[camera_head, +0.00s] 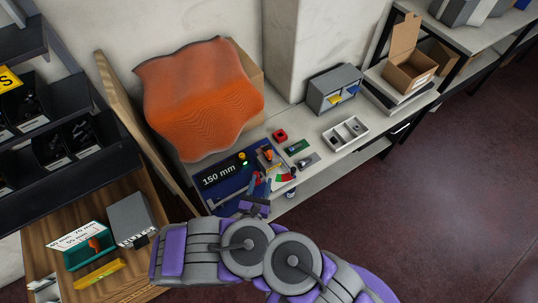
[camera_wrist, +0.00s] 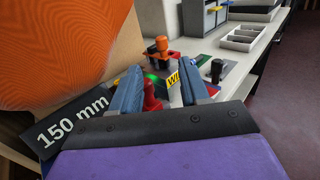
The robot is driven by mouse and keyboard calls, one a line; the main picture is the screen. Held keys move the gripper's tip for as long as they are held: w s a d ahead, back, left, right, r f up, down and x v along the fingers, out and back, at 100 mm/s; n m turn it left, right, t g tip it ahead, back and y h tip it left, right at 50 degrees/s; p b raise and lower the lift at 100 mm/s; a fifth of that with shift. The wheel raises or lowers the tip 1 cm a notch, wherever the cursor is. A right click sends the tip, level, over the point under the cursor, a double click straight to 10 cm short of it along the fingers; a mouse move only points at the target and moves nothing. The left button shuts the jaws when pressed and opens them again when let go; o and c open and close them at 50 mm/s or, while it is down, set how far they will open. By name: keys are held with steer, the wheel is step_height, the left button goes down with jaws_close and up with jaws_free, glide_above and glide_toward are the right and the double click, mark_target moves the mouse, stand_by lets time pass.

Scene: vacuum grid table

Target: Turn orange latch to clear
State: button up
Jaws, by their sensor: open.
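The orange latch (camera_wrist: 162,43) shows in the wrist view as an orange knob on a dark post, beyond my fingertips and slightly above the middle. In the head view the latch (camera_head: 268,155) is a small orange part on a fixture on the bench. My gripper (camera_wrist: 162,82) is open, its two blue-grey fingers apart and neither touching the latch. A red knob (camera_wrist: 151,95) shows between the fingers, nearer than the latch; I cannot tell whether a finger touches it. In the head view my gripper (camera_head: 262,186) is small and partly hidden by my arm.
A large wavy orange sheet (camera_head: 198,98) stands left of the fixture. A dark blue mat (camera_head: 232,172) marked "150 mm" lies under the work area. A black knob (camera_wrist: 217,70) stands right of the fingers. A white divided tray (camera_head: 345,133) and grey drawer box (camera_head: 333,90) sit farther right.

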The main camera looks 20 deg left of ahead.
mark_target(269, 155)
steer(key=w+b, duration=0.3)
steer(key=w, duration=0.1)
steer(key=w+b, duration=0.7)
steer(key=w, duration=0.1)
steer(key=shift+a+f, duration=0.15)
steer(key=shift+a, duration=0.25)
steer(key=shift+w+b, duration=0.6)
steer(key=shift+w, duration=0.05)
jaws_close()
